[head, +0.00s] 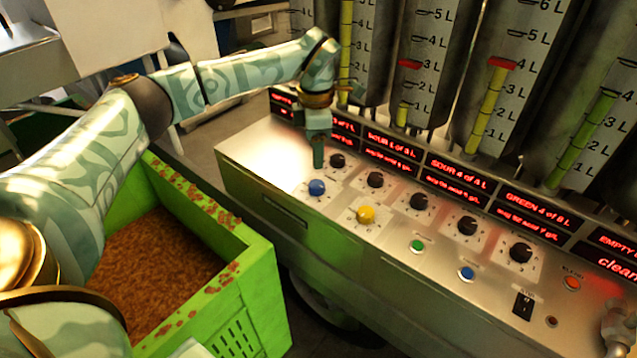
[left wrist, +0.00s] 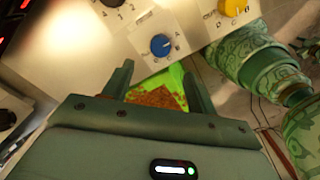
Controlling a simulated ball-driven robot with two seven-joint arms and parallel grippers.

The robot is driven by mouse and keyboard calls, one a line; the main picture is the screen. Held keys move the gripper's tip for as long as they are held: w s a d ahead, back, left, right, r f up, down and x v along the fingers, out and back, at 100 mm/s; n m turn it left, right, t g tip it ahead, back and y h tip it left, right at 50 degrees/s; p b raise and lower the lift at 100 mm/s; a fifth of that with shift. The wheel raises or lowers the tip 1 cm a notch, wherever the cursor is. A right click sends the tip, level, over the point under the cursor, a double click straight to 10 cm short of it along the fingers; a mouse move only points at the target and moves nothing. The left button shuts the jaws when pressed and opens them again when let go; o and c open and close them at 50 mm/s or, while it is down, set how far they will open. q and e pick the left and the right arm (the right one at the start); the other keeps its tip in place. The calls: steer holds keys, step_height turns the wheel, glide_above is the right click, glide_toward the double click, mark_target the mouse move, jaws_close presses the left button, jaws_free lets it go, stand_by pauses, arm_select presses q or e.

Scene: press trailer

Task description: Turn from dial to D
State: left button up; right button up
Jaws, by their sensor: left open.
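A blue dial (head: 317,187) and a yellow dial (head: 366,214) sit on the front of the sloped metal panel. In the left wrist view, the blue dial (left wrist: 160,44) has letters around it and a white pointer line; the yellow dial (left wrist: 233,6) also has letters around it. I cannot read which one is labelled "from". My left gripper (head: 318,152) points down over the panel's left part, just behind the blue dial. In the left wrist view, its two fingers (left wrist: 157,84) are apart with nothing held between them.
Several black knobs (head: 418,201) line the panel behind the coloured dials, below red displays (head: 456,178). Green (head: 417,246) and blue (head: 467,273) buttons and a black switch (head: 522,305) are farther right. A green bin (head: 262,290) of brown material stands in front.

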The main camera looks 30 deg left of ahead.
mark_target(317, 184)
arm_select(q)
step_height(317, 184, down, 10)
steer(key=shift+r+b, duration=0.1)
steer(key=shift+b, duration=1.15)
steer(key=shift+c, duration=0.4)
steer(key=c, duration=0.9)
